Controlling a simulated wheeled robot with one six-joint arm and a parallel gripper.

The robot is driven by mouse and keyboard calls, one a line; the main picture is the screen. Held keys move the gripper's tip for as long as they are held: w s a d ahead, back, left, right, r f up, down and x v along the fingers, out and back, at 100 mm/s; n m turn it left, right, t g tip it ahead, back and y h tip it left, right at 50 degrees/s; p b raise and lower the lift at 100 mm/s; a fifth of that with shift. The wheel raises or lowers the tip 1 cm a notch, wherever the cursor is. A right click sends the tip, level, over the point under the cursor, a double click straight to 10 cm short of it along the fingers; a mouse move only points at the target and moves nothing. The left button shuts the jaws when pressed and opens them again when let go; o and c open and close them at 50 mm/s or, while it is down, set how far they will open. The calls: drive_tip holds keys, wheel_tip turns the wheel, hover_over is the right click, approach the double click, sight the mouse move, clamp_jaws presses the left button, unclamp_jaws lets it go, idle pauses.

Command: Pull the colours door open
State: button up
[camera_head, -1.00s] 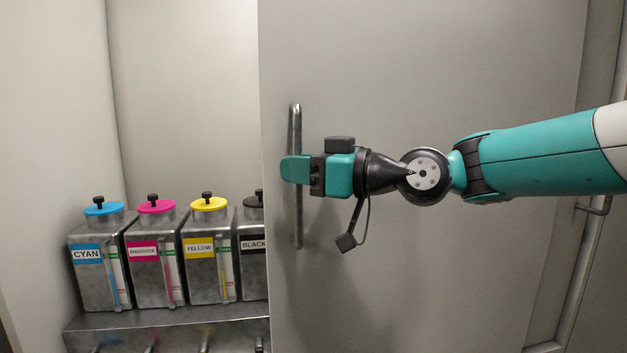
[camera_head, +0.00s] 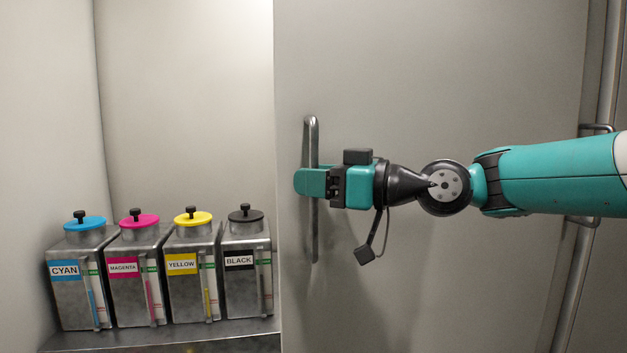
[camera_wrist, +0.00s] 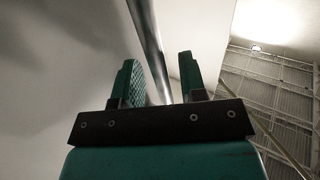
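The colours door (camera_head: 430,285) is a large grey panel, standing partly open, with the cabinet interior showing to its left. Its vertical metal bar handle (camera_head: 312,240) is near the door's left edge. My gripper (camera_head: 310,182) is at the middle of this handle, with a teal finger in front of the bar. In the wrist view the handle (camera_wrist: 146,30) runs between the two fingers of my gripper (camera_wrist: 157,82). The fingers are apart, and a gap shows between the bar and the right finger. Contact with the left finger cannot be told.
Metal cans labelled cyan (camera_head: 80,295), magenta (camera_head: 135,295), yellow (camera_head: 190,295) and black (camera_head: 245,295) stand on a shelf (camera_head: 165,340) inside the cabinet.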

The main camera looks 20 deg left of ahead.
idle(0.3)
drive_tip(key=d+b, duration=0.3)
drive_tip(key=d, duration=1.4)
drive_tip(key=shift+s+d, duration=0.2)
drive_tip(key=s+d+f+m+h, duration=0.5)
drive_tip(key=s+d+f+h, duration=0.25)
drive_tip(key=s+f, duration=0.35)
drive_tip(key=s+d+f+m+h, duration=0.6)
drive_tip(key=s+d+f, duration=0.2)
drive_tip(key=s+f, duration=0.3)
wheel_tip(320, 180, up, 16)
drive_tip(key=p, duration=1.5)
drive_tip(key=shift+s+d+r, duration=0.25)
drive_tip(key=shift+s, duration=0.05)
